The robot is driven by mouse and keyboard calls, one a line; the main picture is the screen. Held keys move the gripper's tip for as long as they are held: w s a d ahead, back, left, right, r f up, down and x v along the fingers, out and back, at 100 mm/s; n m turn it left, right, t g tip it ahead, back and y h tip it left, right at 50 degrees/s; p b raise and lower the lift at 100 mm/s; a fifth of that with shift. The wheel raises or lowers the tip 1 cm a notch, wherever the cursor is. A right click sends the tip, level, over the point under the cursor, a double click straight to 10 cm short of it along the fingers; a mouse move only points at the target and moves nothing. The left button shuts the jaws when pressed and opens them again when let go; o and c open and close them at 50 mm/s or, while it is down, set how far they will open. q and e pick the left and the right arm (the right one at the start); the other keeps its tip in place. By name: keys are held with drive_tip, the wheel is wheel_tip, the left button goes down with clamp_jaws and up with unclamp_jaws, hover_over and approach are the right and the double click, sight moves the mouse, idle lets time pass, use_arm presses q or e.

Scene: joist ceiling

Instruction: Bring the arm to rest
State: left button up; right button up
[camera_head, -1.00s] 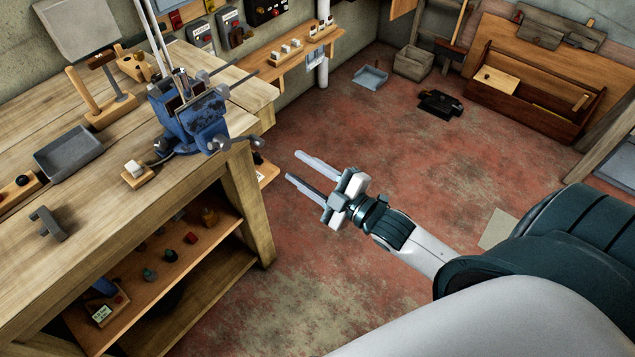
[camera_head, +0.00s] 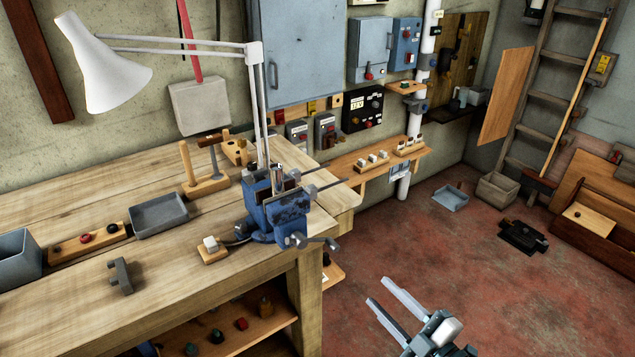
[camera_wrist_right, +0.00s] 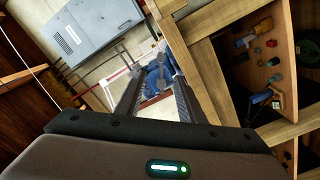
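My right gripper (camera_head: 391,302) is at the bottom of the head view, over the red floor to the right of the workbench (camera_head: 180,250). Its two fingers stand apart with nothing between them. In the right wrist view, the two fingers (camera_wrist_right: 155,98) of my right gripper are parted, and the blue vise (camera_wrist_right: 158,75) shows beyond the gap, not touched. In the head view the blue vise (camera_head: 277,214) is on the bench corner, up and left of the gripper. The rest of my right arm is mostly out of the head view. My left gripper is not in view.
A white lamp (camera_head: 105,65) leans over the bench. A grey tray (camera_head: 158,215) and small blocks lie on the bench top. A wall shelf (camera_head: 375,162), a crate (camera_head: 497,188) and a black object (camera_head: 523,237) are farther back. The red floor (camera_head: 440,260) between is open.

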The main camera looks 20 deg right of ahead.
drive_tip(key=s+d+f+m+g+h, duration=0.2)
drive_tip(key=s+f, duration=0.1)
drive_tip(key=f, duration=1)
drive_tip(key=s+d+f+m+g+h, duration=0.1)
drive_tip(key=s+d+f+m+g, duration=0.15)
drive_tip(key=f, duration=1.05)
drive_tip(key=s+d+f+m+g+h, duration=0.2)
drive_tip(key=f+m, duration=0.1)
drive_tip(key=f, duration=1)
drive_tip(key=s+a+f+m+g, duration=0.2)
drive_tip(key=s+f+g, duration=0.3)
drive_tip(key=s+f, duration=1.05)
drive_tip(key=s+a+f+m+g, duration=0.1)
drive_tip(key=s+f, duration=0.3)
drive_tip(key=s, duration=0.5)
drive_tip(key=s+a+f+m+g, duration=0.1)
drive_tip(key=s+a+f+g, duration=0.2)
drive_tip(key=s, duration=0.6)
drive_tip(key=shift+s+a+f+h, duration=0.15)
drive_tip(key=shift+a+f+h, duration=0.35)
drive_tip(key=shift+f, duration=0.3)
drive_tip(key=shift+g, duration=0.25)
